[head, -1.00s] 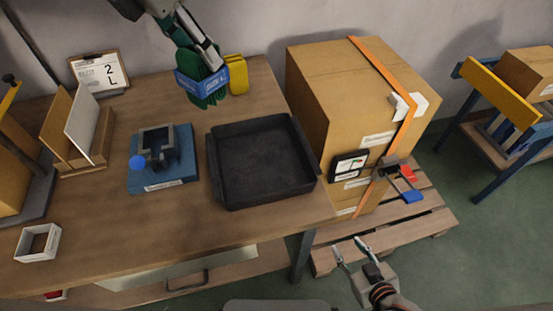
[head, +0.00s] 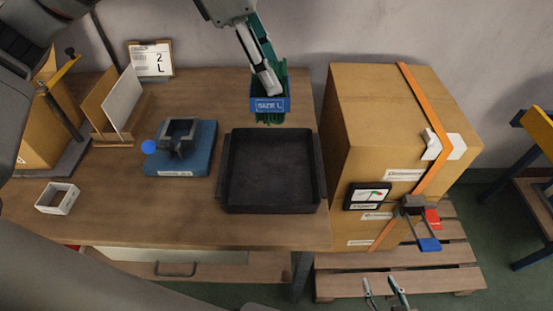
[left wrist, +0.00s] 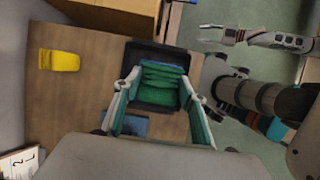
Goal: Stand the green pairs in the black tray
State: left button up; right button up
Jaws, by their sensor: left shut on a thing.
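My left gripper (head: 267,97) is shut on a green pair of socks (head: 270,117) with a blue band (head: 270,104) reading "SIZE L". The pair hangs upright, just behind the far rim of the black tray in the head view. In the left wrist view the green pair (left wrist: 160,85) sits between the fingers and overlaps the tray (left wrist: 150,50). The black tray (head: 268,209) lies on the table and its visible floor is empty. My right gripper (head: 383,288) is open and empty, low in front of the pallet.
A yellow folded item (left wrist: 60,61) lies on the table in the left wrist view. A blue fixture (head: 190,165) stands left of the tray. A large carton (head: 375,110) stands right, beside the table.

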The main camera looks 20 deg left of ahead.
pick_arm(q)
notch_tip(320, 180, down, 19)
jog(key=shift+r+b, duration=0.15)
jog(key=shift+b, duration=0.2)
jog(key=shift+f, duration=0.2)
jog(key=o, duration=1.5)
jog(key=shift+o, duration=0.2)
jog(key=shift+r, duration=0.1)
jog(key=v, duration=1.2)
